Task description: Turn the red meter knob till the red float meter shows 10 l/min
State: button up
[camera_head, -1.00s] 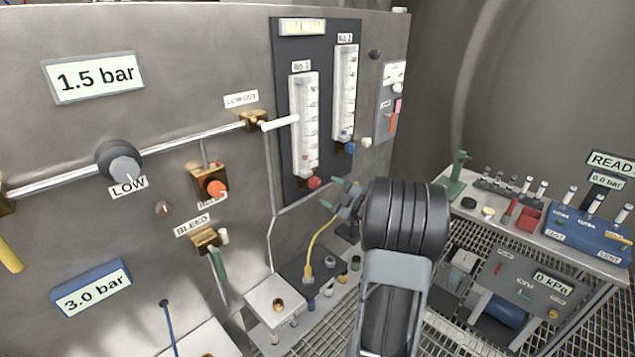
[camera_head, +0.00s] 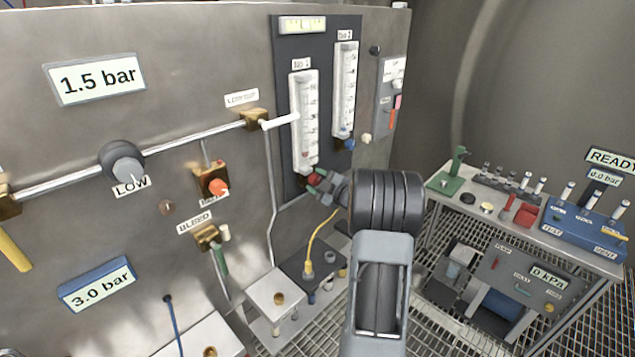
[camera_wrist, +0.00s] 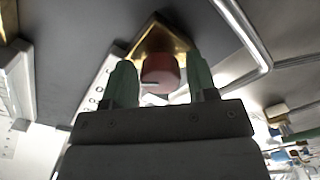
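The red meter knob (camera_wrist: 160,72) sits between the two green fingertips of my gripper (camera_wrist: 160,88) in the wrist view, in front of a brass block. A finger stands on each side of it, and I cannot tell whether they touch it. In the head view my gripper (camera_head: 318,183) is at the foot of the left float meter (camera_head: 305,120), largely covering the knob. A small red float shows low in this tube. The scale numbers are too small to read.
A second float meter (camera_head: 345,92) with a blue knob (camera_head: 347,144) stands just to the right. A white lever (camera_head: 280,121) sticks out on the left. A yellow hose (camera_head: 320,238) hangs below my gripper. A bench (camera_head: 530,215) with instruments stands at right.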

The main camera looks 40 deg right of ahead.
jog(key=c, duration=0.7)
jog(key=shift+o, duration=0.2)
jog(key=shift+m+b, duration=0.35)
jog(key=shift+m, duration=0.75)
jog(key=o, duration=0.9)
jog(key=s+b, duration=0.1)
jog(key=s, duration=0.3)
jog(key=s+d+b, duration=0.1)
jog(key=s, duration=0.4)
jog(key=s+d+b, duration=0.1)
jog(key=s, duration=0.3)
jog(key=shift+s+d, duration=0.2)
jog(key=shift+s, duration=0.1)
